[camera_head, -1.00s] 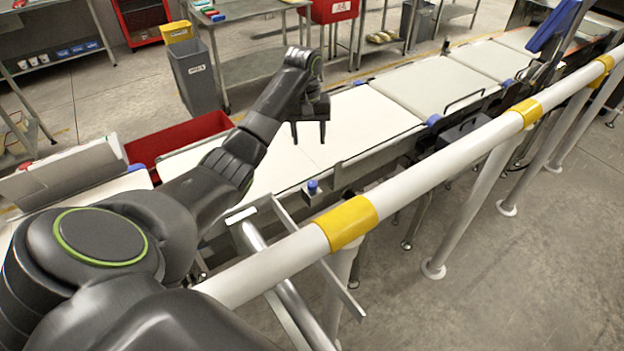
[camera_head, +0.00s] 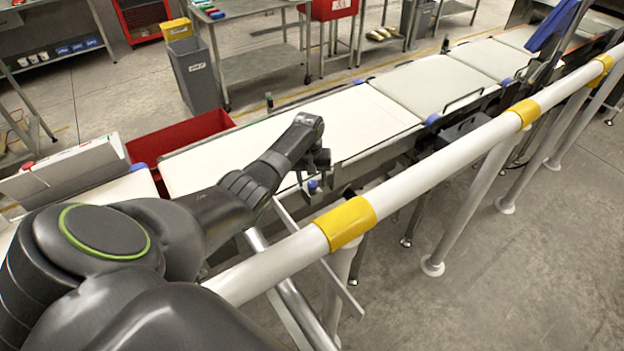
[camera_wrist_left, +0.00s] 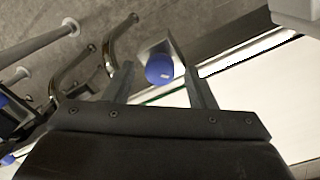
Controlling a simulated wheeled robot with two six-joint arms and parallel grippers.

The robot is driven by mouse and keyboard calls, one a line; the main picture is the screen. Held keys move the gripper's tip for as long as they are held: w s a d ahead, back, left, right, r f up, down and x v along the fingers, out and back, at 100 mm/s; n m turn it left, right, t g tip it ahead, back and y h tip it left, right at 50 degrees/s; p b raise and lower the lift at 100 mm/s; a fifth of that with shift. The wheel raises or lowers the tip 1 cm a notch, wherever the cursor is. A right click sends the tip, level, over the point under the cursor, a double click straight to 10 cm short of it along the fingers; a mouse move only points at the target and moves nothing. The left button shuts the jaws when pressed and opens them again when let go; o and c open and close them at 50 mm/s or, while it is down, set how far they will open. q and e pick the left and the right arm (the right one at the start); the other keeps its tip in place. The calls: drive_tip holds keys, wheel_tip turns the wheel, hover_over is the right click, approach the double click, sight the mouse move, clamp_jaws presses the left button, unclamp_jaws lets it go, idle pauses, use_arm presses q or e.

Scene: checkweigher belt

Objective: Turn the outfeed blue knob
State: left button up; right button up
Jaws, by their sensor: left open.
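The blue knob (camera_head: 313,186) sits on a small bracket at the near side of the belt, in front of the white conveyor. My left gripper (camera_head: 312,174) is right at it in the head view, pointing down, and partly covers it. In the left wrist view the round blue knob (camera_wrist_left: 160,68) shows between the two spread fingers of my left gripper (camera_wrist_left: 150,56). The fingers are open, with a gap visible around the knob; I cannot tell whether either touches it. My right gripper is not in view.
A white guard rail (camera_head: 440,160) with yellow bands runs along the near side of the belt. Other blue knobs (camera_head: 432,119) sit farther along the conveyor. A red bin (camera_head: 180,137) stands behind the belt at left. The white belt (camera_head: 350,115) is bare.

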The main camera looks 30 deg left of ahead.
use_arm(q)
drive_tip(key=shift+f, duration=0.1)
drive_tip(key=shift+c, duration=0.3)
drive_tip(key=c, duration=0.9)
drive_tip(key=shift+m, duration=0.4)
drive_tip(key=m, duration=0.3)
drive_tip(key=shift+w+d+m, duration=0.1)
drive_tip(key=shift+m, duration=2.4)
drive_tip(key=shift+g, duration=0.3)
drive_tip(key=o, duration=1)
drive_tip(key=shift+c, duration=0.2)
